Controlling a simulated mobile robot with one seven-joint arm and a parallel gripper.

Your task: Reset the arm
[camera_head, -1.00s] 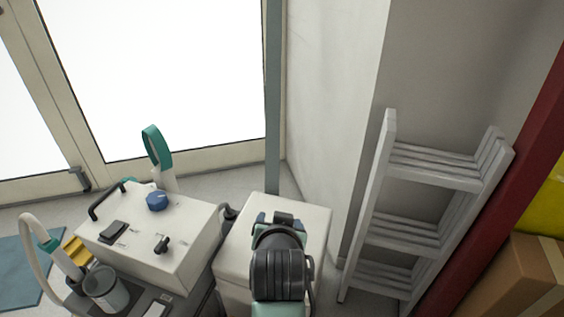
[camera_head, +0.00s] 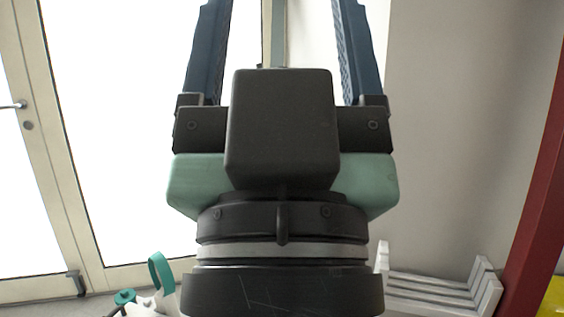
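My gripper (camera_head: 282,20) stands upright, large and close in the middle of the camera_head view. Its two dark blue fingers are wide apart, one on each side, and run up to the top of the picture. Nothing is seen between them, so the gripper is open and empty. The fingertips reach the top edge and may be cut off. My black and teal wrist below hides much of the lower middle of the view.
Glazed white doors (camera_head: 110,130) with a handle fill the left. A white slatted rack (camera_head: 440,288) stands low at the right, beside a red post (camera_head: 538,200). A teal loop (camera_head: 161,271) on white equipment shows at the bottom left. The grey wall (camera_head: 460,130) behind is bare.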

